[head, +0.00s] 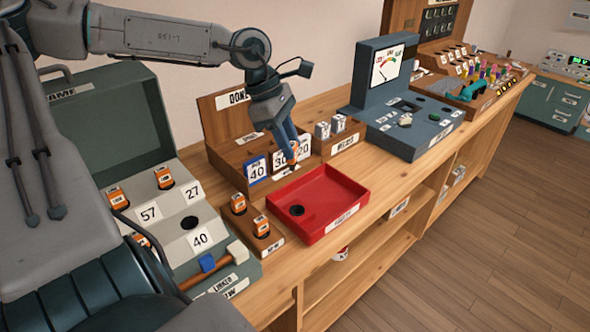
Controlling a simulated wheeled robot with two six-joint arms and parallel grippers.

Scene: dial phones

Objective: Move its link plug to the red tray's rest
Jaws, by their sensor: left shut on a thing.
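The red tray (345,190) lies on the wooden bench in the middle of the view. A round dark rest (297,211) is in its floor near the left side and looks empty. My left gripper (293,155) points down behind the tray's far edge, in front of the "DONE" box. It is shut on a small orange link plug (295,150), mostly hidden by the fingers. The plug appears above the bench, though its exact height is hard to tell. My right gripper is not in view.
A green-grey case (205,258) at left holds orange plugs, number cards and an empty dark hole (190,222). A small wooden stand (274,244) with two orange plugs sits left of the tray. A wooden box (222,158) with number cards stands behind; a grey meter console (430,143) is further right.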

